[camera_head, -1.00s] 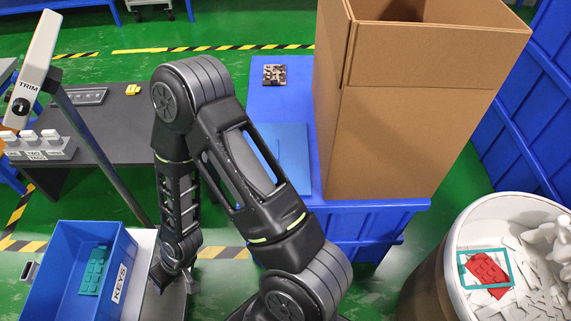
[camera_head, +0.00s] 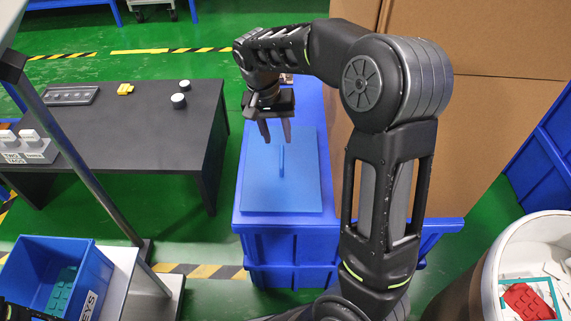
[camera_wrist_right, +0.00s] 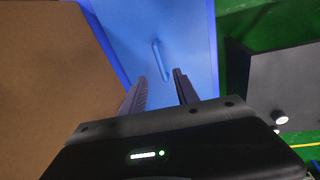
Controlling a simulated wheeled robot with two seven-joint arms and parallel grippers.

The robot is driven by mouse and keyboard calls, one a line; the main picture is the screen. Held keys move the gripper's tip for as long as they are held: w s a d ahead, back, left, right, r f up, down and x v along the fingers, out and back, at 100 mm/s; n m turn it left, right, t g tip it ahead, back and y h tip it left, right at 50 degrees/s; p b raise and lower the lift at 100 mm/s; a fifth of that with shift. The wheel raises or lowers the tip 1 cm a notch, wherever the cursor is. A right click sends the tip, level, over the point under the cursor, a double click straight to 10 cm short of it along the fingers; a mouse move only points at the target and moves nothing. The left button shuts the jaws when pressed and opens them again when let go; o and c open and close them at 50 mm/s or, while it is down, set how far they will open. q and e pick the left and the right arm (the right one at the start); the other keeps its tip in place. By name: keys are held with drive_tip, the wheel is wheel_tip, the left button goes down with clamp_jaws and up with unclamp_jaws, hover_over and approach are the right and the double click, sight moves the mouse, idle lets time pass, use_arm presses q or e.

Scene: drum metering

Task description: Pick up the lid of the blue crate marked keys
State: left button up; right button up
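The lid (camera_head: 260,190) is a flat blue panel with a thin upright handle (camera_head: 281,160), lying on a blue stand (camera_head: 285,250). The blue crate (camera_head: 30,265) marked KEYS stands open at the lower left with a teal piece (camera_head: 62,290) inside. My right gripper (camera_head: 276,140) is open and empty above the lid, near the far end of the handle. In the right wrist view the handle (camera_wrist_right: 159,60) shows beyond the two spread fingers (camera_wrist_right: 160,77), apart from them. A dark part at the lower left corner may be my left gripper; its fingers cannot be made out.
A tall cardboard box (camera_head: 480,110) stands close to the right of the lid. A dark table (camera_head: 150,130) with small items is to the left. A white drum (camera_head: 520,250) with a red piece (camera_head: 527,302) is at the lower right. A slanted post (camera_head: 75,150) rises at the left.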

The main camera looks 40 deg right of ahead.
sight(281, 155)
drive_tip(key=shift+f, duration=0.1)
drive_tip(key=shift+d+f+b, duration=0.15)
drive_tip(key=shift+f+b, duration=0.2)
drive_tip(key=shift+f, duration=0.85)
drive_tip(key=shift+f, duration=0.1)
drive_tip(key=f, duration=0.1)
drive_tip(key=f+b, duration=0.1)
drive_tip(key=f, duration=0.3)
drive_tip(key=shift+d+b, duration=0.4)
drive_tip(key=shift+c, duration=0.4)
clamp_jaws()
